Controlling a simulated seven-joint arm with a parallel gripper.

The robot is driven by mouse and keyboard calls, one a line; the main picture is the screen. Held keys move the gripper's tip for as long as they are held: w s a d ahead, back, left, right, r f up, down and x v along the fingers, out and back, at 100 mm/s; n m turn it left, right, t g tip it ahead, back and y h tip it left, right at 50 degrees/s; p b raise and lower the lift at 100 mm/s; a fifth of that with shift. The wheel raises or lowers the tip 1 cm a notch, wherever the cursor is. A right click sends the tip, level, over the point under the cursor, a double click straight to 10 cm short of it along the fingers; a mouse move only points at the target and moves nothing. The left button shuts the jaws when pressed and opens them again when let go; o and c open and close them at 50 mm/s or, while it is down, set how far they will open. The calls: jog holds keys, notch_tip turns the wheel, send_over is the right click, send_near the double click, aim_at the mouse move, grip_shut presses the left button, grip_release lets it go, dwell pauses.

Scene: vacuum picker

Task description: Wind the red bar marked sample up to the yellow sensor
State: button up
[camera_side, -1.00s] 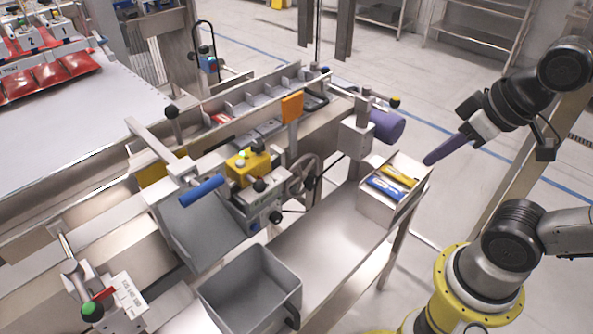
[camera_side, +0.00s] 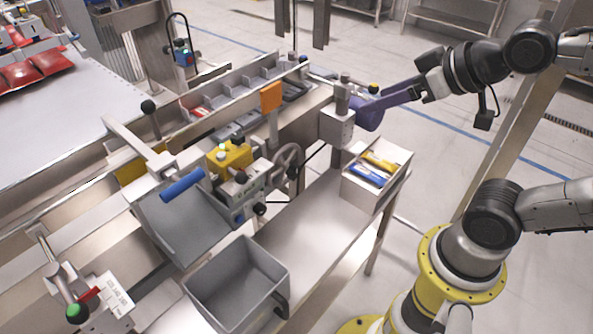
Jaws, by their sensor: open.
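A yellow box (camera_side: 228,156) with green and black knobs sits on the machine, left of the middle; I take it as the yellow sensor. A small red piece (camera_side: 200,111) shows in the long channel behind it; any marking on it is too small to read. A grey handwheel (camera_side: 288,160) stands right of the yellow box. A purple cylinder (camera_side: 369,115) sticks out of the metal block at the channel's right end. My gripper (camera_side: 385,102), with purple fingers, is open and at this cylinder. The fingers overlap it in the picture; I cannot tell whether they touch.
An open box with blue and yellow items (camera_side: 398,160) stands below my gripper. A grey bin (camera_side: 272,258) is at the front. Another red piece (camera_side: 90,294) shows at the lower left.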

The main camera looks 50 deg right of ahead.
jog(key=shift+o, duration=0.6)
jog(key=w+r+t, duration=0.1)
jog(key=w+t, duration=0.3)
jog(key=w, duration=0.5)
jog(key=t, duration=0.3)
send_over(297, 171)
jog(key=s, duration=0.6)
notch_tip(297, 171, down, 11)
jog(key=s+f+g, duration=0.2)
jog(key=s+f, duration=0.2)
jog(key=f, duration=0.3)
jog(key=s+f+g, duration=0.2)
jog(key=s+f, duration=0.1)
jog(key=f, duration=0.4)
jog(key=shift+t, duration=0.3)
jog(key=x, duration=1.3)
jog(key=shift+w+f, duration=0.2)
jog(key=shift+f, duration=0.05)
grip_shut()
